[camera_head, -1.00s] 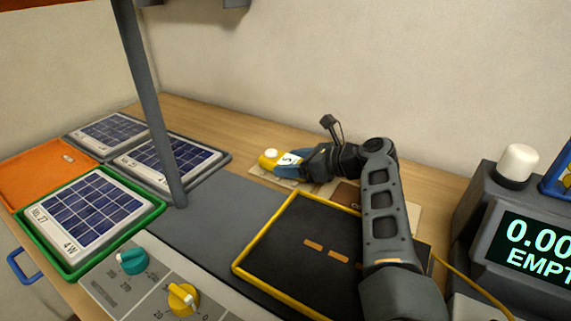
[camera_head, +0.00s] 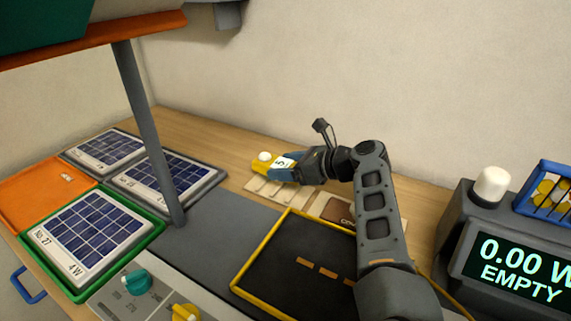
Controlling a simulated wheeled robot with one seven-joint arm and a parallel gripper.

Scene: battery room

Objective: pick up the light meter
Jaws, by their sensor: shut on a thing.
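The light meter (camera_head: 263,164) is a small yellow device with a white dome on top and a white label. It is at the back middle of the wooden bench, over a pale board (camera_head: 262,187). My gripper (camera_head: 285,167) comes from the right and is shut on the light meter. The blue fingers cover part of its body. I cannot tell for sure whether its underside is clear of the board.
Solar panels (camera_head: 168,178) lie at the left, one in a green tray (camera_head: 57,278), beside an orange tray (camera_head: 30,195). A grey post (camera_head: 148,130) rises in front. A yellow-edged black mat (camera_head: 240,290) lies below my arm. A display box (camera_head: 450,235) reading EMPTY stands right.

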